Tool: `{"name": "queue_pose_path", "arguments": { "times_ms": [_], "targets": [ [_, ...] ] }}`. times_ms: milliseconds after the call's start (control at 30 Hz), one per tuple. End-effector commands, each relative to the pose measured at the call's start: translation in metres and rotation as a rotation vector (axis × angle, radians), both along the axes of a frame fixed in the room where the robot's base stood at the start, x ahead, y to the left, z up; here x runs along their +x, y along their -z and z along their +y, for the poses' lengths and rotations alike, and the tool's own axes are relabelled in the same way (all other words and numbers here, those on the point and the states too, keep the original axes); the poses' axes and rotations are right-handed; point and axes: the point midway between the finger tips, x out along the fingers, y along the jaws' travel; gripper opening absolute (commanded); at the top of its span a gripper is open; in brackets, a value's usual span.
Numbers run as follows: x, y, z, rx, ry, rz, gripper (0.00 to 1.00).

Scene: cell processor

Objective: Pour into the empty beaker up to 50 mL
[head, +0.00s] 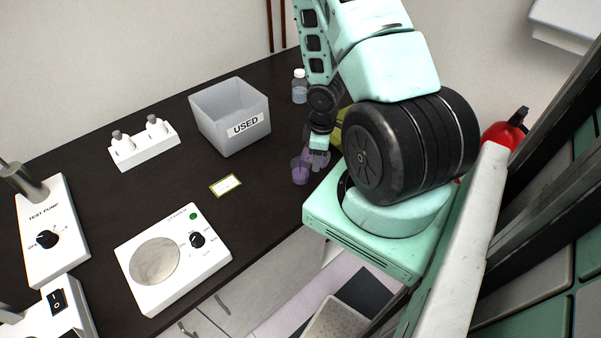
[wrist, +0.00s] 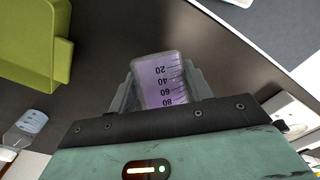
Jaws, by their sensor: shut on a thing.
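My gripper (wrist: 168,88) is shut on a clear beaker (wrist: 158,82) of purple liquid in the wrist view. Its marks 20, 40, 60 and 80 read upside down, and purple shows behind them. In the head view my gripper (head: 318,145) is low over the right part of the dark bench, partly behind my arm. A clear beaker (head: 300,173) with purple in it shows just left of and below it. A pale purple glass shape (head: 319,159) overlaps at its right. I cannot tell the held beaker's exact tilt or the liquid level in the lower one.
A grey bin marked USED (head: 231,117) and a capped bottle (head: 299,87) stand behind. A yellow-green container (wrist: 30,45) is close to the gripper. A small label card (head: 226,186) and a hotplate (head: 172,258) lie to the left. The bench's front edge is near.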

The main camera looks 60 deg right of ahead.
Motion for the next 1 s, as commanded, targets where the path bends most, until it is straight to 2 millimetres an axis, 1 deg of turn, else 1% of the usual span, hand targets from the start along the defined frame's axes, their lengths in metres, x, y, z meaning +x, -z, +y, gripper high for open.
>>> {"name": "queue_pose_path", "arguments": {
  "times_ms": [733, 833, 1000],
  "targets": [
    [0.0013, -0.0005, 0.0005, -0.027, -0.002, 0.051, 0.09],
    [-0.0007, 0.0001, -0.0006, -0.010, 0.005, 0.024, 0.09],
    [-0.0023, -0.0004, -0.0013, 0.053, 0.007, -0.105, 0.09]
  ]
}}
